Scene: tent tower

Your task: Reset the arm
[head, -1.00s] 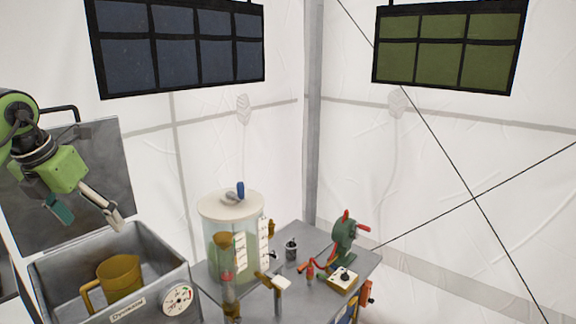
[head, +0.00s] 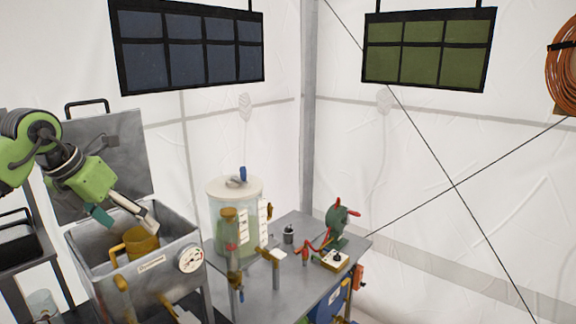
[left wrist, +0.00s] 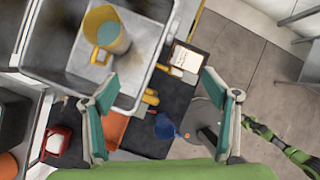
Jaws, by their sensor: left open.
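My left arm comes in from the left in the head view, with its green wrist above the metal basin. My left gripper (head: 122,215) is open and empty, pointing down and to the right near the basin's opened lid. In the left wrist view its two teal-padded fingers (left wrist: 163,112) stand wide apart with nothing between them. A yellow jug (head: 141,243) stands inside the metal basin (head: 175,236); the jug also shows in the left wrist view (left wrist: 105,32), beyond the fingers. My right gripper is not clearly seen in the head view.
Right of the basin, a metal table (head: 290,262) holds a clear tank (head: 236,205) with a pale lid, a green hand-cranked device (head: 337,222) with red handles and a small yellow box (head: 334,260). Dark shelving (head: 22,250) stands at the left. Panels hang on the white tent walls.

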